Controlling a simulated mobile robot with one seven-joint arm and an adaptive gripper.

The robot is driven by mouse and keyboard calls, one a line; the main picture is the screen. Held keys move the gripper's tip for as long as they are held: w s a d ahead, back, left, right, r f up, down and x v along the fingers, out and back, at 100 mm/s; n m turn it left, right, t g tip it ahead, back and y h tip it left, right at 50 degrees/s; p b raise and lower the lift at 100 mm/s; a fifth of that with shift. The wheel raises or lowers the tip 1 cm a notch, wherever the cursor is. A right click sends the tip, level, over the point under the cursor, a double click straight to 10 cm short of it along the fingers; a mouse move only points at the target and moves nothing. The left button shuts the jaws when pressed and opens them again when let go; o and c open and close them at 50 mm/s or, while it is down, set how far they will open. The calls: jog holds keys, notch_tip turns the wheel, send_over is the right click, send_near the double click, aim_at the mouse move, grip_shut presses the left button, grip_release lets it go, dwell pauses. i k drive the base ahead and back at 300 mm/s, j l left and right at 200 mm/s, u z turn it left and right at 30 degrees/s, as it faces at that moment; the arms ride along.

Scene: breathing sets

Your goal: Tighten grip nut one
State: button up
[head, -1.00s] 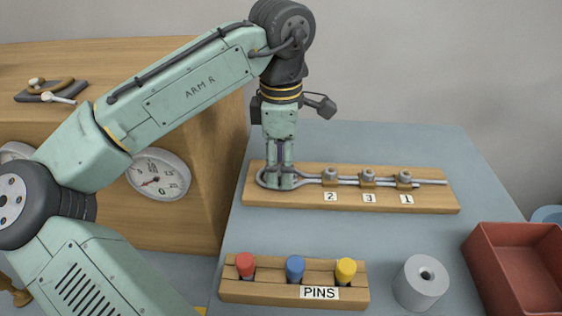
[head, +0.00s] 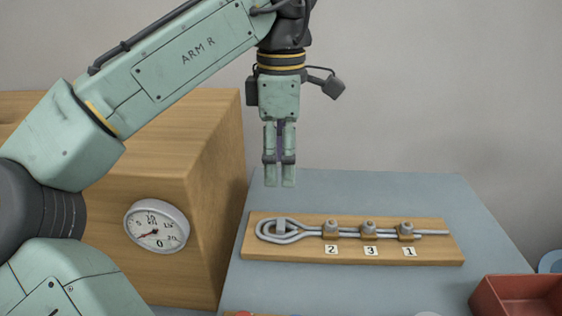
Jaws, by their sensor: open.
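Grip nut one (head: 406,228) is the rightmost of three grey nuts on a wooden board (head: 450,255), above the label "1" (head: 410,252). Nut two (head: 331,227) is at the left and nut three (head: 369,228) is in the middle, each above its own label. A grey cable (head: 435,232) runs through the clamps and ends at the left in a loop (head: 290,238) around a small post. My gripper (head: 280,184) is open and empty, pointing down above the loop end and clear of it. It is to the left of nut one. How tight the nut is cannot be seen.
A wooden box (head: 200,190) with a round gauge (head: 157,226) stands at the left. A red bin (head: 520,295) is at the lower right. The blue-grey table (head: 370,190) is clear behind the board. The pin rack is mostly below the picture.

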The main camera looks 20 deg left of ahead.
aim_at(406, 227)
jog(key=k, duration=1)
